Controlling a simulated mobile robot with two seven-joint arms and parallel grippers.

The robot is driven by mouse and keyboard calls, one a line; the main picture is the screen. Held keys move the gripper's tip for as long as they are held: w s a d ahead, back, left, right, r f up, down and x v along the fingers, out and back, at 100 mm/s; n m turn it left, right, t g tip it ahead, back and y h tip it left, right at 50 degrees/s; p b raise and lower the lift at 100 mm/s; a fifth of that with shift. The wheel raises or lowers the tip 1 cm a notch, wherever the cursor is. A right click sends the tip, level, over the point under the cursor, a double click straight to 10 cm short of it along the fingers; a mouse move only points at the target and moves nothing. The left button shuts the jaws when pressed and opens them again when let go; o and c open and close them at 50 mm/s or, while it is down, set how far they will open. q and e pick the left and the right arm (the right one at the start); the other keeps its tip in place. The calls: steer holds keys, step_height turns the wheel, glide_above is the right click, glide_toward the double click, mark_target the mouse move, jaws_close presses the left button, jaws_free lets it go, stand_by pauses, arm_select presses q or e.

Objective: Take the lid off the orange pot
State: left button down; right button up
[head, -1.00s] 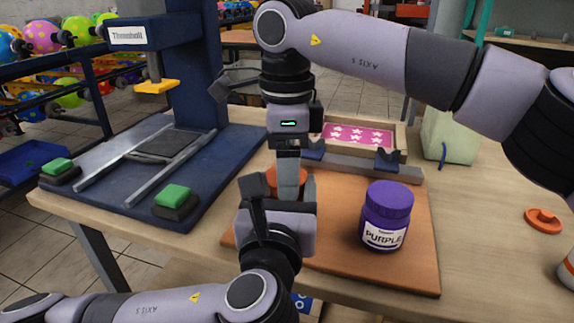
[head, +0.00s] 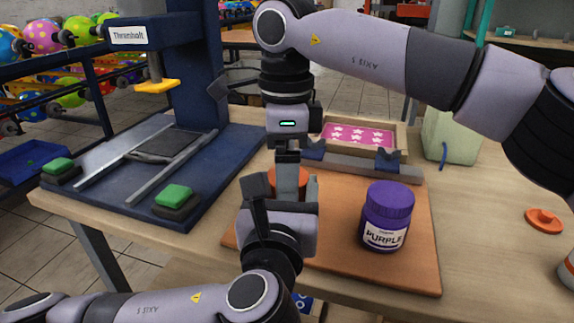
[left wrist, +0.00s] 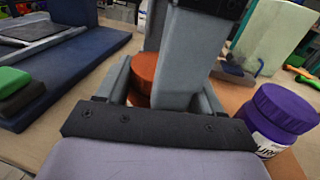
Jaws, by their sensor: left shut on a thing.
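The orange pot's lid (left wrist: 143,70) shows in the left wrist view, with a little of the pot's body (left wrist: 138,98) below it. In the head view only orange edges of the lid (head: 272,178) show behind the grippers. My left gripper (head: 285,196) is low at the pot, its fingers on either side of it and shut on the pot's body. My right gripper (head: 288,180) points down from above at the lid. One finger hides much of the lid, so I cannot tell whether it grips it.
A purple pot (head: 388,215) stands upright on the brown board (head: 405,270), right of the grippers. A pink star-patterned plate (head: 357,136) lies in a tray behind. The blue press (head: 120,190) is at left. An orange lid (head: 543,220) lies at far right.

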steer(key=shift+r, duration=0.1)
steer(key=shift+d+r, duration=0.1)
steer(key=shift+r, duration=2.05)
arm_select(q)
steer(key=shift+c, duration=0.3)
jaws_free()
